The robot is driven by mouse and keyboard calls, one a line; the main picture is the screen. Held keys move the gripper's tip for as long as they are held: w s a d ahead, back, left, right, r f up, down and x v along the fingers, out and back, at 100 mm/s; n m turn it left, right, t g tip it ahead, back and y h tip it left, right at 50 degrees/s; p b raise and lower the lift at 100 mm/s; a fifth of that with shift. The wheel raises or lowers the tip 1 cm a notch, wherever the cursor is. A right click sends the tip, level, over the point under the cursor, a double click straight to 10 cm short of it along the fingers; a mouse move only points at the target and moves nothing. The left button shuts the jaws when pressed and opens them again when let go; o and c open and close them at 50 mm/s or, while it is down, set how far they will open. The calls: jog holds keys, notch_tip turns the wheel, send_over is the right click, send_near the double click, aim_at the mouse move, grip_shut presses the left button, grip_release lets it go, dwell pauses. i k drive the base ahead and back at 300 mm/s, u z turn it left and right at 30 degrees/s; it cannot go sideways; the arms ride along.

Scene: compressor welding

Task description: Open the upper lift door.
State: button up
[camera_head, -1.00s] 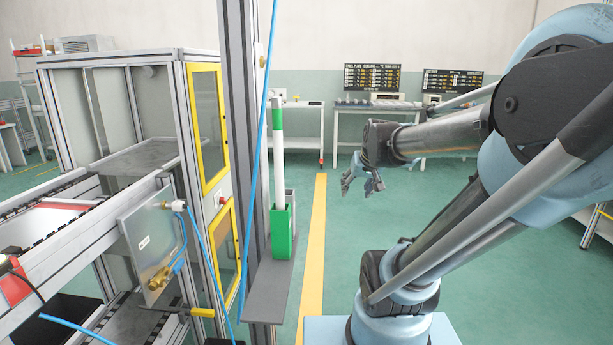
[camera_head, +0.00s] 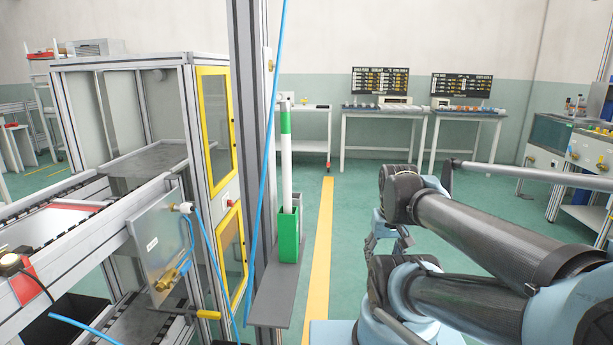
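The upper lift door is a yellow-framed panel with a clear pane (camera_head: 216,128), on the right side of the tall metal-framed cabinet at left. It looks shut. A second yellow-framed door (camera_head: 231,255) sits below it. My gripper (camera_head: 386,245) hangs near the middle of the head view, right of the doors and well apart from them. My own arm partly hides it, so its fingers do not show clearly. I see nothing held in it.
A metal post (camera_head: 252,150) with a blue hose stands just right of the doors. A green holder (camera_head: 289,236) with a white-green stick is on a grey shelf (camera_head: 279,290). A conveyor frame (camera_head: 70,235) fills the left. Green floor is open beyond my arm.

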aim_at(202, 70)
jog(key=k, duration=1.3)
jog(key=u, duration=0.2)
jog(key=i, duration=2)
jog(key=z, duration=0.55)
